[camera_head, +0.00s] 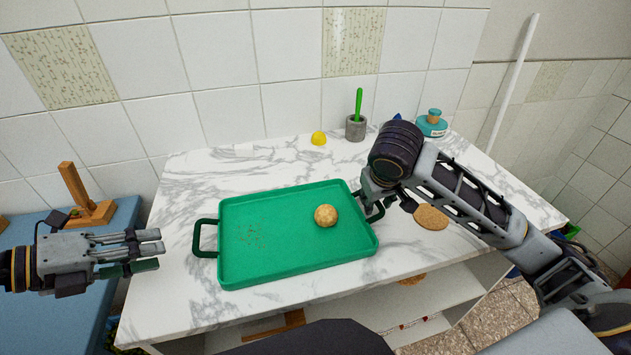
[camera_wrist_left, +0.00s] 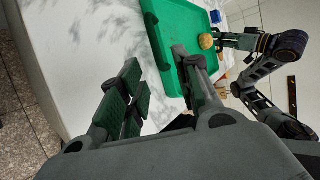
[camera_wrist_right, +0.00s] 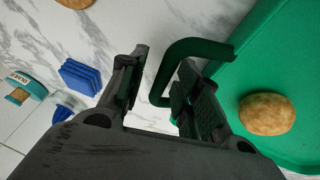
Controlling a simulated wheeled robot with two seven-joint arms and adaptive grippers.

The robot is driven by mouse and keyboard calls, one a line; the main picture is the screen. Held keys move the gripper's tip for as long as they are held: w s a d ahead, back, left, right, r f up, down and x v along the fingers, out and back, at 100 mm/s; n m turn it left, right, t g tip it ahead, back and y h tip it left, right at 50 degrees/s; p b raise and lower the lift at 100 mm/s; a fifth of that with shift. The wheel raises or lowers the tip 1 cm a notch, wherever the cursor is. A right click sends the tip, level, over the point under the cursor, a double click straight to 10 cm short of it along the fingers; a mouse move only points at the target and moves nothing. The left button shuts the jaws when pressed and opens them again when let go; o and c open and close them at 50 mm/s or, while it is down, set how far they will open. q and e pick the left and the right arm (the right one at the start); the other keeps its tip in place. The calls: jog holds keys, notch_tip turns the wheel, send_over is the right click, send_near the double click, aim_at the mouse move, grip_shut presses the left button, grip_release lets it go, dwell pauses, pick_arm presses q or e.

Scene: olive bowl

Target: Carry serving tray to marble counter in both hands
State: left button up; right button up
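The green serving tray (camera_head: 290,262) lies flat on the marble counter (camera_head: 175,290) with a round tan lump, like a potato or roll (camera_head: 325,215), on it. Its left handle (camera_head: 197,240) is free. My left gripper (camera_head: 158,248) is open and empty, left of that handle and apart from it; its fingers also show in the left wrist view (camera_wrist_left: 160,85). My right gripper (camera_head: 375,203) is at the tray's right handle. In the right wrist view its fingers (camera_wrist_right: 157,88) are open, with the dark green handle (camera_wrist_right: 190,48) reaching in between them. Contact there cannot be told.
A yellow object (camera_head: 318,138), a grey pot with a green stick (camera_head: 356,127) and a teal container (camera_head: 432,125) stand along the back wall. A tan disc (camera_head: 431,218) lies right of the tray. A wooden stand (camera_head: 85,200) is on the blue surface (camera_head: 60,320) at left.

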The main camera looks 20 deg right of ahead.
pick_arm(q)
jog(key=shift+v, duration=1.1)
jog(key=shift+s+a, duration=0.1)
pick_arm(e)
jog(key=shift+r, duration=0.2)
jog(key=v, duration=1.1)
dwell(1.4)
jog(key=shift+s+a+r, duration=0.1)
jog(key=shift+s+r, duration=0.05)
jog(key=shift+r, duration=0.05)
pick_arm(q)
jog(key=shift+r, duration=0.1)
pick_arm(e)
jog(key=shift+r, duration=0.15)
dwell(0.5)
